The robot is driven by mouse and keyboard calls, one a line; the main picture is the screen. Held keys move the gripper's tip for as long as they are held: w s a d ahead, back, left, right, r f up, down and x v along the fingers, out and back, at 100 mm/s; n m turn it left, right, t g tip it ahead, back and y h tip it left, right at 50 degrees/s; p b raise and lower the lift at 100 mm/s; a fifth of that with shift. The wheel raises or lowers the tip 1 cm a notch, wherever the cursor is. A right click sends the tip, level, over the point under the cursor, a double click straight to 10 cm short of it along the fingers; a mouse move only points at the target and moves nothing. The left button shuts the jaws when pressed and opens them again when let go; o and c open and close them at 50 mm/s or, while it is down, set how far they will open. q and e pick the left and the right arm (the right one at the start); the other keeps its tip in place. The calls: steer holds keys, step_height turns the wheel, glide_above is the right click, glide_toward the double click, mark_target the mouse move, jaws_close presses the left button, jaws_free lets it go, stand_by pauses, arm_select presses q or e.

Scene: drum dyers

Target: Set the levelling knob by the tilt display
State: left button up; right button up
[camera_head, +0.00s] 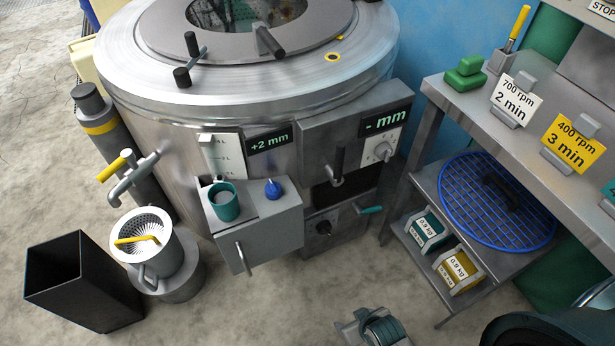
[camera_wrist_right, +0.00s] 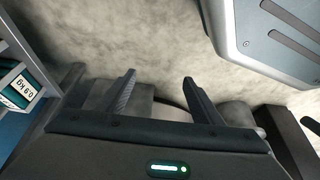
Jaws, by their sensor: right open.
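Two dark displays sit on the steel drum machine's front in the head view. The left display (camera_head: 269,142) reads "+2 mm"; the right display (camera_head: 386,120) reads "- mm". A blue knob (camera_head: 273,188) stands on the ledge below the left display. No label tells which is the levelling knob. My right gripper (camera_head: 376,328) is low at the bottom, apart from all of them. In the wrist view its fingers (camera_wrist_right: 159,78) are apart and empty.
A teal mug (camera_head: 223,204) stands beside the blue knob. A black bin (camera_head: 82,283) and a white strainer basket (camera_head: 143,238) are at left. A steel bench (camera_head: 440,105) with sign cards and a blue grid (camera_head: 480,215) is at right. Floor between is mostly clear.

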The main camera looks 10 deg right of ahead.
arm_select(q)
step_height(320, 180, up, 18)
steer(key=s+d+f, duration=0.1)
steer(key=s+d, duration=0.1)
steer(key=s, duration=0.1)
arm_select(e)
step_height(320, 180, up, 18)
steer(key=s+a, duration=0.2)
steer(key=s, duration=0.1)
arm_select(q)
step_height(320, 180, down, 16)
steer(key=a+p, duration=0.1)
steer(key=p, duration=1.2)
steer(key=shift+s+f+t+p, duration=0.15)
steer(key=shift+s+t+p, duration=0.05)
steer(key=shift+t+p, duration=0.15)
arm_select(e)
step_height(320, 180, down, 17)
steer(key=d, duration=0.1)
steer(key=shift+s+t, duration=0.2)
steer(key=shift+t, duration=0.1)
arm_select(q)
steer(key=shift+a, duration=0.1)
arm_select(e)
steer(key=shift+f, duration=0.1)
